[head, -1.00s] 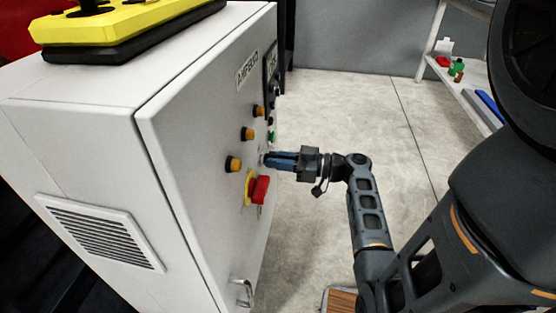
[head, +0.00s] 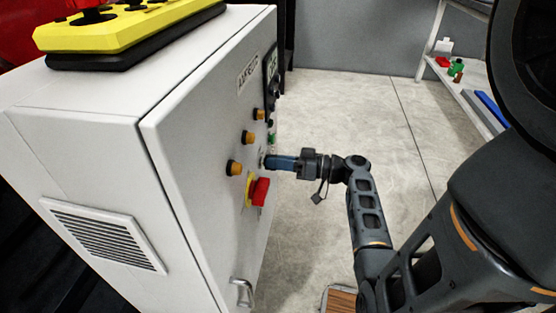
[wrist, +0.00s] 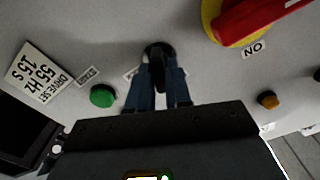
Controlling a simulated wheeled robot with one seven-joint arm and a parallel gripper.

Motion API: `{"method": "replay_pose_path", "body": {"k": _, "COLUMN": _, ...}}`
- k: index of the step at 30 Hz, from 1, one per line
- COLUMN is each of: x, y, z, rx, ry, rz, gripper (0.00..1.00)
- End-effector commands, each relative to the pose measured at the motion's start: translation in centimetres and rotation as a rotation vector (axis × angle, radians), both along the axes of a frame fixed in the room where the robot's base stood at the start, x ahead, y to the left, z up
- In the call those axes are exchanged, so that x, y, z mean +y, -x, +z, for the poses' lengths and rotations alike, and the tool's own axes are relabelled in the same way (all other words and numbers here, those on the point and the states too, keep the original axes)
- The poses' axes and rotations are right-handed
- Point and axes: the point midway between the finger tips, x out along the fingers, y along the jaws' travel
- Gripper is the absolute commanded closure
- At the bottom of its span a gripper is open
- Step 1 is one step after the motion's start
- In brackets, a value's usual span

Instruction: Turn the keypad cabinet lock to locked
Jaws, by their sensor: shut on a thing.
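The cabinet lock shows in the wrist view as a dark round piece with a black upright part (wrist: 158,68) on the grey cabinet door (wrist: 200,75). My gripper (wrist: 158,80) has its two blue fingers on either side of that black part and is shut on it. In the head view my gripper (head: 268,162) reaches the cabinet door (head: 200,150) from the right, and its fingers hide most of the lock. The lock's markings are mostly covered by the fingers.
A red rotary handle on a yellow plate (head: 259,192) sits just below my gripper. Several orange buttons (head: 247,137) and a green button (wrist: 103,96) are close by. A metal door handle (head: 242,292) is lower down. A shelf (head: 468,90) stands far right; open floor lies between.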

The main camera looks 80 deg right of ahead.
Motion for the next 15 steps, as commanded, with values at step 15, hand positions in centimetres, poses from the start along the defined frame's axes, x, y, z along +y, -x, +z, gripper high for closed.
{"method": "replay_pose_path", "body": {"k": 15, "x": -0.16, "y": -0.03, "z": 0.12, "rx": 0.039, "ry": -0.492, "rz": 0.0, "gripper": 1.0}}
